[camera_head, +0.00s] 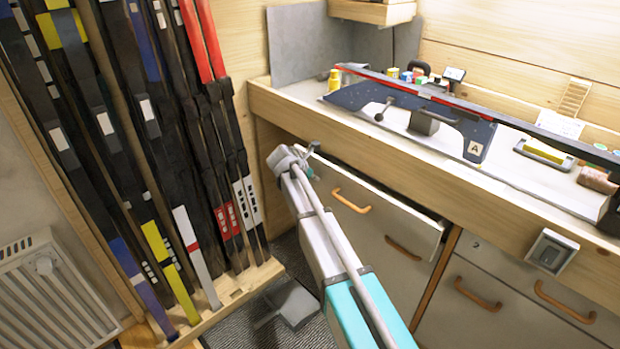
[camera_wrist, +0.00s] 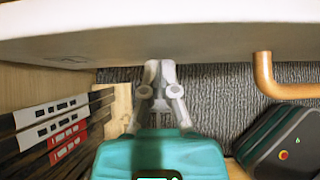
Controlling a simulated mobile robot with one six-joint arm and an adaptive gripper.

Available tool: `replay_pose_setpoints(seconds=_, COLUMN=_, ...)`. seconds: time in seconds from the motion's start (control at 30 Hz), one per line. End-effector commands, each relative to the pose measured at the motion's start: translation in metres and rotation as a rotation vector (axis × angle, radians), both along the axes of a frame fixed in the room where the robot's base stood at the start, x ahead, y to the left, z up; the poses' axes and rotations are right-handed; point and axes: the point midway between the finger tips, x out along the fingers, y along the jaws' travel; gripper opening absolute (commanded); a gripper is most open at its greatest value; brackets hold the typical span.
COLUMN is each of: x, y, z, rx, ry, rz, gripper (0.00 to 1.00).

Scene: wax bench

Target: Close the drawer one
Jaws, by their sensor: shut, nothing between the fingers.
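The drawer (camera_head: 375,226) under the left part of the bench stands partly pulled out, with a dark gap behind its top edge. Its grey front has orange-brown handles, one on the left (camera_head: 350,200) and one on the right (camera_head: 403,248). My gripper (camera_head: 308,160) is shut and empty at the left end of the front, near its top corner. In the wrist view the closed fingertips (camera_wrist: 160,68) lie at the edge of the pale drawer front (camera_wrist: 165,42), left of a handle (camera_wrist: 270,78). I cannot tell whether they touch it.
Ski racks with several skis (camera_head: 150,130) stand close on the left. A radiator (camera_head: 50,290) is at the lower left. The bench top (camera_head: 330,115) above holds a waxing profile (camera_head: 410,110) and small items. More closed drawers (camera_head: 480,300) are on the right.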

Motion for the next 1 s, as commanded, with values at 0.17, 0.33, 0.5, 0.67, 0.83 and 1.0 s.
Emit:
replay_pose_setpoints(seconds=0.17, x=-0.003, y=0.004, z=0.000, rx=0.000, ry=0.000, rz=0.000, gripper=0.00)
replay_pose_setpoints(seconds=0.33, x=-0.011, y=0.013, z=0.000, rx=-0.001, ry=0.001, rz=-0.001, gripper=0.00)
replay_pose_setpoints(seconds=0.5, x=-0.022, y=0.025, z=0.006, rx=0.000, ry=0.000, rz=-0.006, gripper=0.00)
replay_pose_setpoints(seconds=0.67, x=-0.032, y=0.034, z=0.021, rx=-0.001, ry=0.001, rz=-0.006, gripper=0.00)
replay_pose_setpoints(seconds=0.83, x=-0.042, y=0.043, z=0.035, rx=-0.001, ry=0.000, rz=-0.006, gripper=0.00)
replay_pose_setpoints(seconds=1.0, x=-0.052, y=0.053, z=0.049, rx=0.000, ry=0.000, rz=-0.006, gripper=0.00)
